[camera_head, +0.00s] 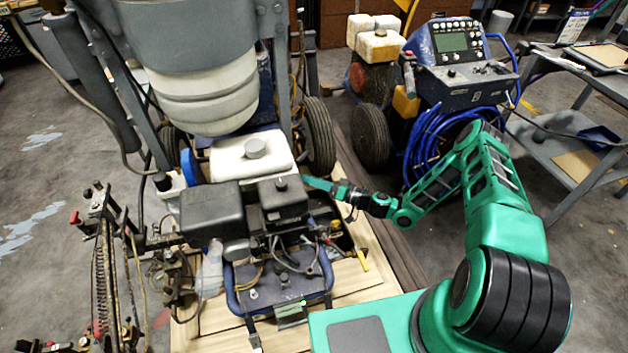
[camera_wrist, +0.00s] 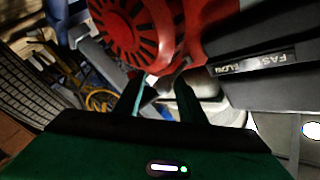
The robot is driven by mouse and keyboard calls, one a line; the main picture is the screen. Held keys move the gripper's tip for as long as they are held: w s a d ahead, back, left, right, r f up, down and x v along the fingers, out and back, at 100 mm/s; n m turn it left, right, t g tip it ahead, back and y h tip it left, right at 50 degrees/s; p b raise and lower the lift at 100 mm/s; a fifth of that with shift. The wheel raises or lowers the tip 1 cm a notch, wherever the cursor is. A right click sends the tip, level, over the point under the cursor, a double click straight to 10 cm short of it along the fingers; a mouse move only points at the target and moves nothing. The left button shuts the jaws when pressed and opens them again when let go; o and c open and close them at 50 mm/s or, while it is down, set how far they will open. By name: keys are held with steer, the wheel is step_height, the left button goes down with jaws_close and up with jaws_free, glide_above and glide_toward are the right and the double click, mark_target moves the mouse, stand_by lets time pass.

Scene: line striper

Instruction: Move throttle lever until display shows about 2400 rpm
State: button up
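My gripper (camera_head: 312,184) reaches in from the right, behind the black engine housing, in the head view; its tips are hidden there. In the wrist view my gripper (camera_wrist: 160,95) has its two dark fingers apart. A small pale-tipped piece, likely the throttle lever (camera_wrist: 152,80), shows between or just beyond the fingertips; I cannot tell whether they touch it.
The red finned engine cover (camera_wrist: 135,30) is close beyond my fingers. The black engine housing (camera_head: 212,210) and white tank (camera_head: 250,157) crowd the reach. Coiled blue hose (camera_head: 430,140) hangs below the console. A grey cart (camera_head: 570,150) stands at right.

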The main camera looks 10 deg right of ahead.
steer(key=shift+s+f, duration=0.1)
steer(key=shift+s, duration=0.05)
steer(key=v, duration=1)
steer(key=shift+d, duration=0.35)
steer(key=shift+s, duration=0.1)
steer(key=shift+a, duration=0.2)
jaws_close()
steer(key=s+a+r+n+g+h, duration=0.2)
steer(key=s+r+n+g+h, duration=0.5)
steer(key=n, duration=0.9)
steer(key=w+a+f+t+h, duration=0.1)
steer(key=w+a+f, duration=0.3)
steer(key=w, duration=0.3)
steer(key=shift+w+a+f+t+h, duration=0.3)
steer(key=shift+f+t, duration=0.1)
